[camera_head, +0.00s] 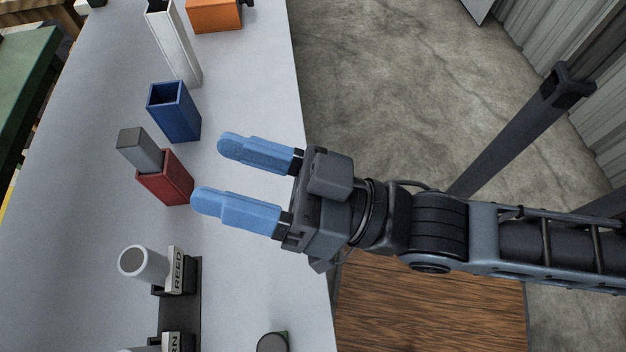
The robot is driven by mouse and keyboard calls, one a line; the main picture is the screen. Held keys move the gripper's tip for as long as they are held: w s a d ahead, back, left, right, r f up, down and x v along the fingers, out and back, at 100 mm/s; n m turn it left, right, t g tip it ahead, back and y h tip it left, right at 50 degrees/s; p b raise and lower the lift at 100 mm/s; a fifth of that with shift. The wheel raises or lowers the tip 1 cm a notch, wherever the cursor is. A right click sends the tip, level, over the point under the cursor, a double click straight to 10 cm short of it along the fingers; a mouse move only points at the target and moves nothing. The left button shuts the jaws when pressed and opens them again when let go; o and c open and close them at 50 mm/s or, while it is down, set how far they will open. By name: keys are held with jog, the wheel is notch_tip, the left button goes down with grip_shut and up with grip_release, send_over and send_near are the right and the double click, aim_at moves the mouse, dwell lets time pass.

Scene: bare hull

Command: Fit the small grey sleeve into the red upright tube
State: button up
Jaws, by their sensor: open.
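The small grey sleeve (138,148) is a grey square-sided piece. Its lower end appears to be inside the mouth of the red upright tube (170,188), and its upper part stands out above the rim. How deep its hidden end reaches cannot be seen. The red tube stands on the light grey table. My gripper (212,174) has two blue fingers spread apart, pointing left, with nothing between them. In the picture the fingertips are just right of the red tube, apart from the sleeve.
A blue open box (178,118), a tall white tube (178,50) and an orange block (214,15) stand above the red tube in the picture. Below are a white cylinder (150,266) in a dark holder labelled REED and a dark round object (272,343). The table (80,200) is clear at left.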

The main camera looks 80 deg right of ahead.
jog(key=s+d+f+n+g, duration=0.3)
jog(key=s+f+g, duration=0.3)
jog(key=s+f, duration=0.3)
jog(key=shift+s+d+f, duration=0.2)
jog(key=shift+s+d, duration=0.4)
jog(key=shift+d, duration=0.05)
